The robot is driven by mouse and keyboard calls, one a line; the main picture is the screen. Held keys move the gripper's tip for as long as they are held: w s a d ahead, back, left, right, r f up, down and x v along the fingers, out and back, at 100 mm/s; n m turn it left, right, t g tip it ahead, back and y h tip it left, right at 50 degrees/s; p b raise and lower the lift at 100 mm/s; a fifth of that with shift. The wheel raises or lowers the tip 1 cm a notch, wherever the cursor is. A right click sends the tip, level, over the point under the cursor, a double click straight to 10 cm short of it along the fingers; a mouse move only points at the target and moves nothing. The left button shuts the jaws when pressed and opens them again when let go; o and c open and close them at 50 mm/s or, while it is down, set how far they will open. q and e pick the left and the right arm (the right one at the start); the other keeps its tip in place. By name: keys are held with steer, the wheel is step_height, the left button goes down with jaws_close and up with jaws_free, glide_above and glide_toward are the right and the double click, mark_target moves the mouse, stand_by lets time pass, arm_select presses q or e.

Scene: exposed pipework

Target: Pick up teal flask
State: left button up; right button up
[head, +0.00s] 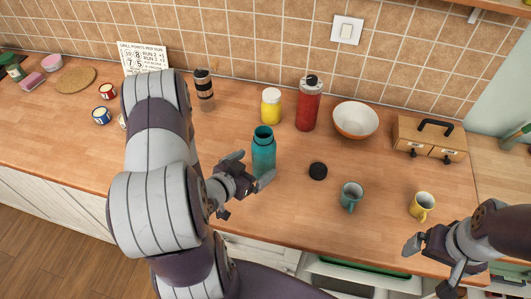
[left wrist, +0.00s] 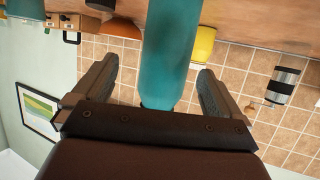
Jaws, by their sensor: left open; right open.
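The teal flask (head: 264,150) stands upright on the wooden counter with its dark mouth uncovered. My left gripper (head: 252,168) is open at the flask's near side, its fingers low beside the body. In the left wrist view, turned upside down, the flask (left wrist: 168,55) shows between the two spread fingers, with gaps on both sides. The fingers do not appear to be closed on it. My right gripper (head: 428,266) is open and empty at the counter's front edge, at the lower right.
A black lid (head: 318,171) and a teal mug (head: 351,197) lie right of the flask. A yellow jar (head: 271,106) and red flask (head: 308,108) stand behind it. A bowl (head: 356,120), wooden box (head: 430,138) and yellow mug (head: 422,206) are further right.

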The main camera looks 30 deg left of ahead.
arm_select(q)
steer(key=shift+w+f, duration=0.25)
steer(key=shift+w, duration=0.35)
steer(key=x, duration=0.3)
steer(key=p+x, duration=0.1)
steer(key=x, duration=0.1)
steer(key=shift+w+a+f, duration=0.15)
steer(key=shift+a+f, duration=0.1)
steer(key=shift+a, duration=0.05)
steer(key=shift+w+f, duration=0.1)
steer(key=c, duration=1.5)
